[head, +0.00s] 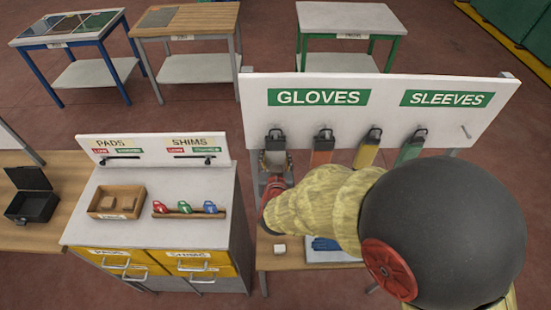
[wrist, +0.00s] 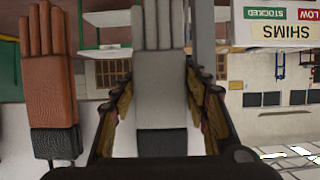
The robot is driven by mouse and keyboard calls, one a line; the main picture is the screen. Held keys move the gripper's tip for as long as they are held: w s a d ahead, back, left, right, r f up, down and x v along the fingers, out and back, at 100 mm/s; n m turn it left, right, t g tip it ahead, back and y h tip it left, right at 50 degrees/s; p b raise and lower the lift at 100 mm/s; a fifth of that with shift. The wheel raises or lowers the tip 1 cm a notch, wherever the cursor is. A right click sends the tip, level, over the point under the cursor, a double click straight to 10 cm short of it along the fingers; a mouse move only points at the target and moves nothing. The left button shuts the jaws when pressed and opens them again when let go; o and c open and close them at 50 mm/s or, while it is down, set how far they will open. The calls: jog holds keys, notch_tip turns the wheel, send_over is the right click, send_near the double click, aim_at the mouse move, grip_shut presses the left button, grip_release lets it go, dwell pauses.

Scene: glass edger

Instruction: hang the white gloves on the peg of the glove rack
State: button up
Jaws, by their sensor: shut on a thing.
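The white gloves (wrist: 158,80), pale with a black cuff, are between the two fingers of my gripper (wrist: 162,105) in the wrist view. My gripper (head: 275,168) is shut on them. In the head view the white gloves (head: 275,158) are upright, cuff up, at the leftmost place of the glove rack (head: 385,90), under the GLOVES label. The black cuff is at the leftmost peg; I cannot tell whether its loop is around the peg. Brown-orange gloves (head: 322,152) hang beside them, and also show in the wrist view (wrist: 48,80).
Yellow (head: 367,152) and green (head: 411,148) items hang further right, and a bare peg (head: 466,131) is at the far right. A bench below holds a small white block (head: 280,249) and blue gloves (head: 326,243). A pads and shims cabinet (head: 150,236) stands to the left.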

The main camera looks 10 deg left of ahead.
jog(key=o, duration=1.2)
jog(key=shift+o, duration=0.2)
jog(key=shift+s, duration=0.1)
jog(key=v, duration=1.1)
jog(key=shift+s, duration=0.4)
jog(key=shift+d+r, duration=0.1)
